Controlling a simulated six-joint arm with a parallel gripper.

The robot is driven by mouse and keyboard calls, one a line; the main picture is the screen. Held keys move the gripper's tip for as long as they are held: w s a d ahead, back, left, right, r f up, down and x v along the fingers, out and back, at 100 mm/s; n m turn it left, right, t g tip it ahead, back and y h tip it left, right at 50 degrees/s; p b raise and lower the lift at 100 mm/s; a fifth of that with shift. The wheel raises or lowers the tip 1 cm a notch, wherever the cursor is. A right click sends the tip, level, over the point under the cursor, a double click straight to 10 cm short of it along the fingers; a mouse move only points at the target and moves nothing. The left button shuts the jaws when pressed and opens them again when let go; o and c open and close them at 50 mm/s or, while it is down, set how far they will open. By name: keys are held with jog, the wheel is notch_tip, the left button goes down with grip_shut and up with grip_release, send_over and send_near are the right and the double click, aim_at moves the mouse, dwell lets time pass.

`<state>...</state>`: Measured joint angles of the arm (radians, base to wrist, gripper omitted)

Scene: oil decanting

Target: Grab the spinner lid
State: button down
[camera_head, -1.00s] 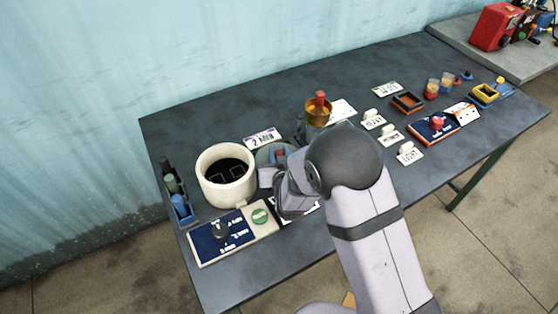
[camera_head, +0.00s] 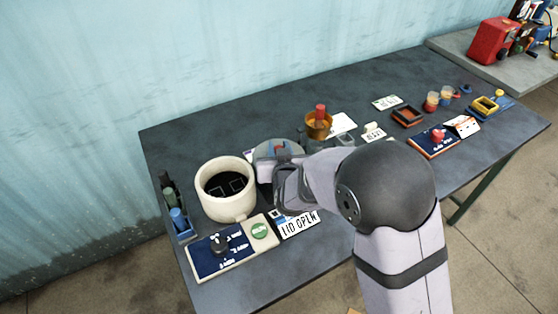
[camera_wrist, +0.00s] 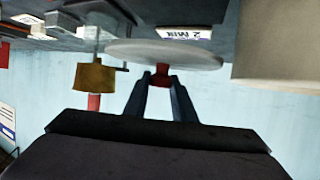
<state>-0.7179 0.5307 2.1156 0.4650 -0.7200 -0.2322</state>
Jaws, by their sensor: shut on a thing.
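The spinner lid (camera_head: 290,146) is a flat grey disc with a red knob, just right of the cream spinner pot (camera_head: 246,203) in the head view. The pot is open, with a dark inside. In the wrist view, which appears upside down, the lid (camera_wrist: 165,54) shows edge-on with its red knob (camera_wrist: 162,80) between my fingers. My gripper (camera_wrist: 162,78) is shut on that knob. In the head view my wrist hides part of the lid. I cannot tell whether the lid touches the table.
A blue control panel (camera_head: 206,258) with a black dial and green button lies in front of the pot. A brass cup with a red top (camera_head: 319,125) stands behind the lid. The pot wall (camera_wrist: 280,45) is close by.

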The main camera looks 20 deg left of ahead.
notch_tip(320, 180, up, 11)
jog(key=shift+f+p, duration=0.2)
jog(key=shift+p, duration=0.15)
